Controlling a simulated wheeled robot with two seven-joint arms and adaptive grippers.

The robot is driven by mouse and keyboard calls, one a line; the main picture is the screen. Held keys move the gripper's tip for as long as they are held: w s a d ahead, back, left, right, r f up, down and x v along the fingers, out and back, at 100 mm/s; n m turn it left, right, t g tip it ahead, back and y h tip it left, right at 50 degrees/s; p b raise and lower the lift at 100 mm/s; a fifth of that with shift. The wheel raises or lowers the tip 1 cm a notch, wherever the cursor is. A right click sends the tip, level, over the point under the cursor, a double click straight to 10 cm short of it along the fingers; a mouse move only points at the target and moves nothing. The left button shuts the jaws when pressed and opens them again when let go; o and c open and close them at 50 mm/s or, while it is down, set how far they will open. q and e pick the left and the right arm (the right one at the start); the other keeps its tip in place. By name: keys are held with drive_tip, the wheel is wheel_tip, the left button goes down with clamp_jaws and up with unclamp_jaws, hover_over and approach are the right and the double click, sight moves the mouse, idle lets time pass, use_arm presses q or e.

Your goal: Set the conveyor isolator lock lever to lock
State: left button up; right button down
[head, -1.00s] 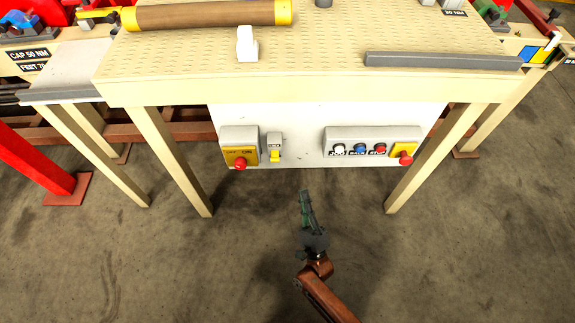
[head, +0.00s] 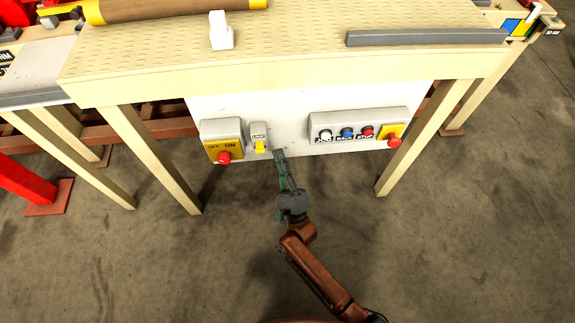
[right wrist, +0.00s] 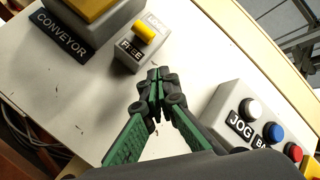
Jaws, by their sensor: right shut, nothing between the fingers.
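The lock lever is a yellow handle (head: 260,147) on a small grey box (head: 258,130), just right of the conveyor isolator (head: 223,141) with its yellow plate and red knob. In the right wrist view the yellow lever (right wrist: 145,32) sits between a label partly readable as LOCK and a FREE label (right wrist: 130,48); it lies nearer the upper middle of that view. My right gripper (head: 279,153) is shut and empty, its tips just right of the lever and apart from it. The closed fingertips (right wrist: 154,74) show below the box in the wrist view. My left gripper is out of view.
A button box (head: 357,128) with white, blue and red buttons and a red knob on yellow is right of my gripper. The table (head: 290,80) overhangs the white panel (head: 290,105). Table legs stand at both sides; the floor in front is clear.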

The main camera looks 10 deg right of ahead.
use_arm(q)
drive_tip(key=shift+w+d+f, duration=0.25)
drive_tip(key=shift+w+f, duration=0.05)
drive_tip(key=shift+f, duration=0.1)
use_arm(e)
drive_tip(key=shift+s+a+r, duration=0.2)
drive_tip(key=shift+a+r, duration=0.1)
drive_tip(key=shift+a, duration=0.15)
drive_tip(key=shift+s+a+r, duration=0.15)
drive_tip(key=shift+a+r, duration=0.15)
drive_tip(key=shift+a, duration=0.15)
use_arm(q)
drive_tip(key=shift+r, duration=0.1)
